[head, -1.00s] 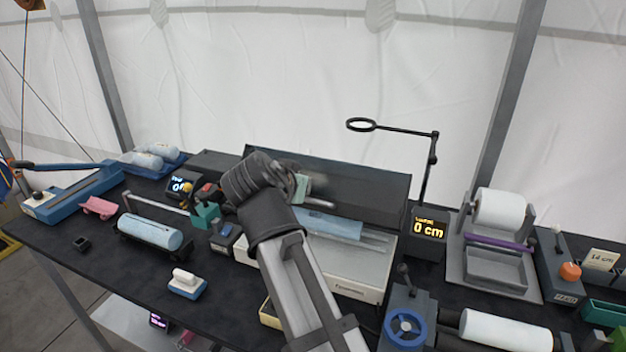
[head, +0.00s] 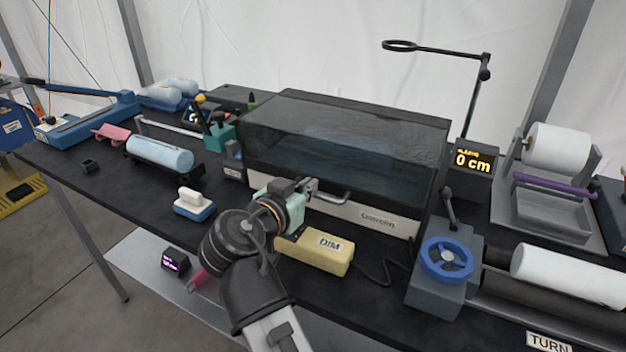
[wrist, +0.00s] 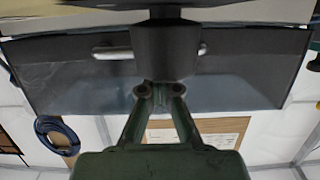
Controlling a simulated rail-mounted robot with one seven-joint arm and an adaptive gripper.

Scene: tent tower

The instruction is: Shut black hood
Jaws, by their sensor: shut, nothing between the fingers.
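The black hood (head: 345,140) is a smoky see-through cover, lowered over the white machine (head: 378,221) in the middle of the table. Its front lower edge lies at or very near the base; I cannot tell if a thin gap is left. A silver handle (head: 333,198) sits low on its front. My gripper (head: 312,186) is shut and empty, at the handle's left end; contact is unclear. In the wrist view, the hood (wrist: 235,80) spans the picture, and my shut fingers (wrist: 166,45) cover part of the handle (wrist: 112,52).
A yellow box marked DIM (head: 318,250) lies in front of the machine, close to my gripper. A blue handwheel unit (head: 446,258) stands to the right. A ring on a black stand (head: 400,46) rises behind right. A blue-white block (head: 194,203) is at left.

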